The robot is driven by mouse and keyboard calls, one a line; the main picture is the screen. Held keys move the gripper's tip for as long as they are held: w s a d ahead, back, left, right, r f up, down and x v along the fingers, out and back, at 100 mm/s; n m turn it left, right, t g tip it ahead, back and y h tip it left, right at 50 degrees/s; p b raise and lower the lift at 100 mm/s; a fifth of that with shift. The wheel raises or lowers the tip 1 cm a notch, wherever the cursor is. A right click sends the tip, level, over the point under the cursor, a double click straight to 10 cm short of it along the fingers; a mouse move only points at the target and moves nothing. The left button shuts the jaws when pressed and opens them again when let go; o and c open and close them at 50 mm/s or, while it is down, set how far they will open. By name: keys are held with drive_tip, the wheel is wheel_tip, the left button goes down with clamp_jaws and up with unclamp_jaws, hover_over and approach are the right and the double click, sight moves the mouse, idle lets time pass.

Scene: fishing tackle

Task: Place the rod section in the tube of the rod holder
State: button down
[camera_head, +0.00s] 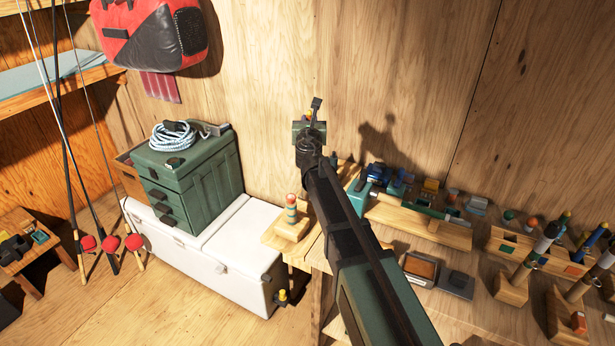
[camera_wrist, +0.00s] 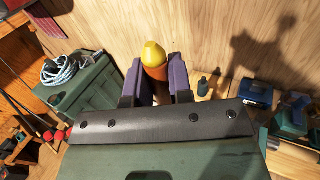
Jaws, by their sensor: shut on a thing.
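My gripper (camera_wrist: 155,85) is shut on the rod section (camera_wrist: 154,62), a brown-orange cylinder with a yellow tip, held between two purple fingers in the wrist view. In the head view my gripper (camera_head: 313,106) is raised in front of the plywood wall; the rod section there is mostly hidden behind it. A wooden block (camera_head: 286,236) with an upright orange, pale and teal banded piece (camera_head: 291,208) stands at the table's left end, below and apart from my gripper. Other wooden blocks (camera_head: 511,290) with upright rods stand at the right. I cannot tell which is the rod holder.
A white cooler (camera_head: 215,250) carries a green drawer box (camera_head: 190,175) with coiled rope (camera_head: 172,136) on top. Reels (camera_head: 375,172) and a wooden rack (camera_head: 420,222) lie along the wall. My arm hides part of the table. The space around my gripper is clear.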

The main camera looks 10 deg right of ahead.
wheel_tip(320, 180, down, 12)
drive_tip(key=b, duration=0.9)
drive_tip(key=shift+r, duration=0.15)
drive_tip(key=shift+r+p, duration=0.3)
drive_tip(key=shift+f, duration=0.1)
drive_tip(key=c, duration=1.5)
unclamp_jaws()
drive_tip(key=shift+f, duration=0.15)
drive_tip(key=o, duration=0.5)
drive_tip(key=shift+c, duration=0.2)
drive_tip(key=shift+r, duration=0.4)
drive_tip(key=s+a, duration=0.2)
drive_tip(key=s, duration=0.9)
drive_tip(key=shift+s+a+f, duration=0.15)
drive_tip(key=shift+s+a, duration=0.05)
drive_tip(key=shift+s, duration=0.2)
